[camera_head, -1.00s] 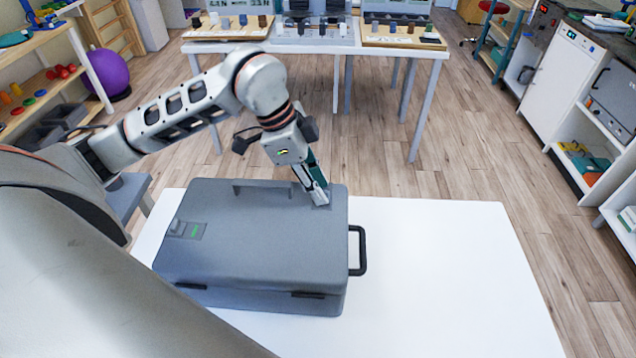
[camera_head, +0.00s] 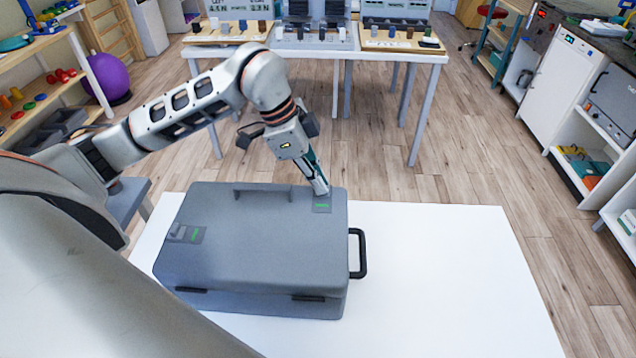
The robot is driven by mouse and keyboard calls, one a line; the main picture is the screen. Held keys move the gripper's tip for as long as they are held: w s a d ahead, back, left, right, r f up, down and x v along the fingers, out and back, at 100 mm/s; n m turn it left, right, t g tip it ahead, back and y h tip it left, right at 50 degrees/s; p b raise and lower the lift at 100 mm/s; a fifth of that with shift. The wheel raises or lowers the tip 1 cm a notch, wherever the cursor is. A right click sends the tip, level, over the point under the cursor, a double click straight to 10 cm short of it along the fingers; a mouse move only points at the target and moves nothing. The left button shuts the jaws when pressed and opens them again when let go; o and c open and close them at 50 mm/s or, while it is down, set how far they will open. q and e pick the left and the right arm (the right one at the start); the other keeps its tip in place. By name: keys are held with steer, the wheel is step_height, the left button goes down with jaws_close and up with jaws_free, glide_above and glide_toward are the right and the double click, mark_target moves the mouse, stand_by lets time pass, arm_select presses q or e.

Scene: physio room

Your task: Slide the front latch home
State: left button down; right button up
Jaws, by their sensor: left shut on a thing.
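A grey case (camera_head: 265,245) lies closed on a white table. A latch plate with a green mark (camera_head: 322,205) is at the far right corner of the lid. My left gripper (camera_head: 321,190) points down at this latch, shut at its far end; its fingers hide the small part they hold, which seems to be the latch's slider. Which one is the front latch cannot be told from the picture. My right gripper is not in view.
The case has a black handle (camera_head: 360,253) on its right side and a raised grip (camera_head: 263,193) at the lid's far edge. The white table (camera_head: 440,280) is bare to the right. A display table (camera_head: 408,54) with several small items stands behind.

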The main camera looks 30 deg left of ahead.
arm_select(q)
steer(key=c, duration=2.2)
jaws_free()
steer(key=shift+o, duration=0.2)
steer(key=v, duration=1.2)
steer(key=shift+s, duration=0.1)
